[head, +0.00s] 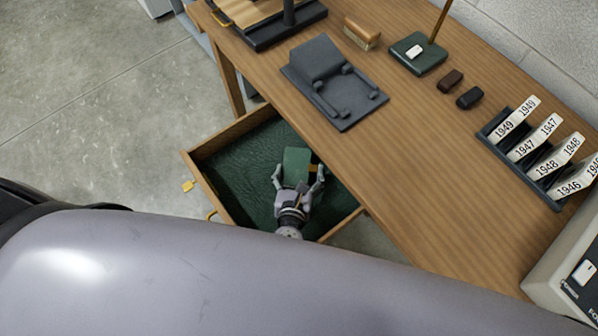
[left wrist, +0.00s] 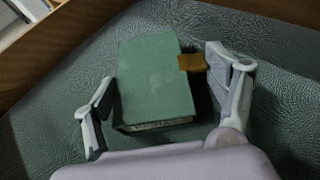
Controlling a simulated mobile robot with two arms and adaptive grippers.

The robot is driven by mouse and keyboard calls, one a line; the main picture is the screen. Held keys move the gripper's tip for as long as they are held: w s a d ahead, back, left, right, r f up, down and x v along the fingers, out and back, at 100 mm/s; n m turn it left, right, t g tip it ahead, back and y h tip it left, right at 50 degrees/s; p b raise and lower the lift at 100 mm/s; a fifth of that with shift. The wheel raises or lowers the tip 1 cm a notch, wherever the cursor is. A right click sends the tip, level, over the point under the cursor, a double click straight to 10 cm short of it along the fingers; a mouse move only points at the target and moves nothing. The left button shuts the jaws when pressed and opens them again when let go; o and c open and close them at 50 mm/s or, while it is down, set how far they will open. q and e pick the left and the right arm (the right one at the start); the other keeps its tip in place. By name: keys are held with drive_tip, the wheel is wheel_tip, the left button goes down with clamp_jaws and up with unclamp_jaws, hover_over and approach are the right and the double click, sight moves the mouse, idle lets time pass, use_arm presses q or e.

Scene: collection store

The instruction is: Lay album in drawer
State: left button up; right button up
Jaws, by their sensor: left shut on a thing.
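The album (head: 297,158) is a small green book with an ochre tab. It is within the open drawer (head: 228,167), which has a wooden rim and dark green lining. My left gripper (head: 298,171) reaches down into the drawer and is shut on the album. In the left wrist view the album (left wrist: 155,85) lies flat between the two fingers, cover up, tab at its right edge. A dark shadow lies close beside it; I cannot tell whether it touches the lining (left wrist: 285,85). My right gripper is not in view.
The wooden desk (head: 400,170) stands right of and above the drawer. It bears a dark grey cradle (head: 330,80), a brush (head: 361,33), a green-based stand (head: 418,56), two small dark blocks and a rack of year cards (head: 535,165). The lining left of the album is bare.

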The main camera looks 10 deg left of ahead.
use_arm(q)
drive_tip(key=shift+f, duration=0.15)
drive_tip(key=o, duration=1.3)
drive_tip(key=shift+r, duration=0.2)
drive_tip(key=v, duration=1.2)
drive_tip(key=shift+s, duration=0.1)
